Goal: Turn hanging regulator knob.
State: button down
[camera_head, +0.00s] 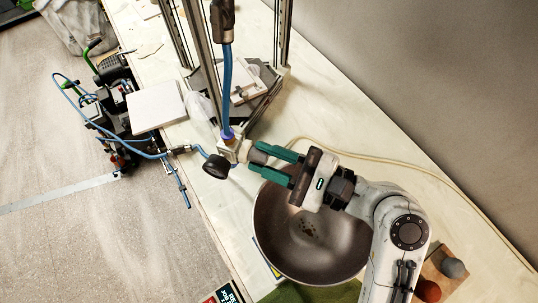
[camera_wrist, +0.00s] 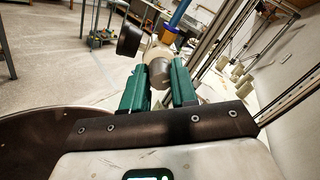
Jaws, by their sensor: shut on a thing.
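The regulator (camera_head: 229,147) hangs from a blue hose (camera_head: 227,85) over the bench, with a round black gauge (camera_head: 216,167) on its lower left. Its pale-to-grey knob (camera_head: 259,154) points right, toward my gripper (camera_head: 259,159). In the wrist view the knob (camera_wrist: 160,74) sits between the two green fingers of my gripper (camera_wrist: 160,78), which is shut on it. There the gauge (camera_wrist: 130,39) is at upper left and the blue hose (camera_wrist: 180,13) rises above. The knob's sides are partly hidden by the fingers.
A large dark bowl (camera_head: 290,258) lies beneath my gripper. A metal frame (camera_head: 284,38) stands behind the regulator. A cart with blue hoses (camera_head: 112,105) is at left. A pale hose (camera_head: 400,160) runs along the bench, right of my gripper.

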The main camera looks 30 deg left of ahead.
jog(key=shift+f+n+b, duration=0.15)
jog(key=shift+n+b, duration=2.15)
jog(key=shift+n, duration=2.5)
jog(key=c, duration=0.9)
grip_release()
jog(key=d, duration=0.3)
jog(key=d+p, duration=0.1)
jog(key=d, duration=0.3)
jog(key=w+d, duration=0.1)
jog(key=d, duration=0.2)
jog(key=shift+d+f, duration=0.25)
jog(key=shift+d, duration=0.15)
